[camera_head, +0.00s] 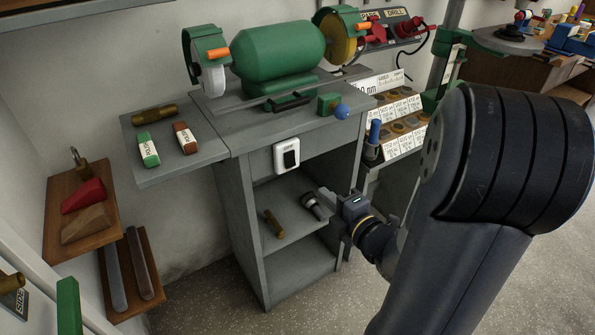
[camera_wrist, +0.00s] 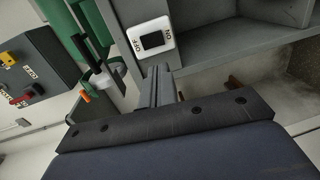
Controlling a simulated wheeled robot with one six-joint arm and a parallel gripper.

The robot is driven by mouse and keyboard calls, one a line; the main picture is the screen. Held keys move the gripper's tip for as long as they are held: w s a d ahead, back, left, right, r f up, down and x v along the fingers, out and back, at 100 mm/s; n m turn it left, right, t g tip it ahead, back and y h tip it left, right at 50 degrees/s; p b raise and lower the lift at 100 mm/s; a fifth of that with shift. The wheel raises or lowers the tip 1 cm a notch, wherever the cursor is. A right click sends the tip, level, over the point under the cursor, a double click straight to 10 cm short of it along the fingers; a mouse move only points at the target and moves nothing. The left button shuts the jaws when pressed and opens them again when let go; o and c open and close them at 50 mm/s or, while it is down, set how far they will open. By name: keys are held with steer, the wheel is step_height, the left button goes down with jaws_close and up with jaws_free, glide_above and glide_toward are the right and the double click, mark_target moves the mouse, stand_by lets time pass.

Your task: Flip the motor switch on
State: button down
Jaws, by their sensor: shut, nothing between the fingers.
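The motor switch (camera_head: 286,155) is a white plate with a black rocker on the front of the grey bench grinder cabinet, below its top. In the wrist view the switch (camera_wrist: 152,39) shows OFF at its left end and ON at its right end. I cannot tell which side of the rocker is pressed in. My gripper (camera_head: 324,195) is shut and empty, below and to the right of the switch in the head view. In the wrist view the fingertips (camera_wrist: 158,72) lie just below the plate, seemingly apart from it.
The green bench grinder (camera_head: 278,50) stands on the cabinet top (camera_head: 240,125). The cabinet's open shelf (camera_head: 290,215) holds a brass-coloured piece (camera_head: 273,224). A side shelf (camera_head: 160,175) holds two small blocks.

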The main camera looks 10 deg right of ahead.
mark_target(291, 166)
steer(key=x, duration=1.2)
steer(key=shift+w+a+f+p, duration=0.1)
steer(key=shift+w+p, duration=0.15)
steer(key=shift+p, duration=0.05)
steer(key=shift+w, duration=0.1)
steer(key=shift+f, duration=0.1)
steer(key=shift+w+f+b, duration=0.1)
steer(key=shift+f+b, duration=0.15)
steer(key=shift+b, duration=0.85)
steer(key=shift+r, duration=0.25)
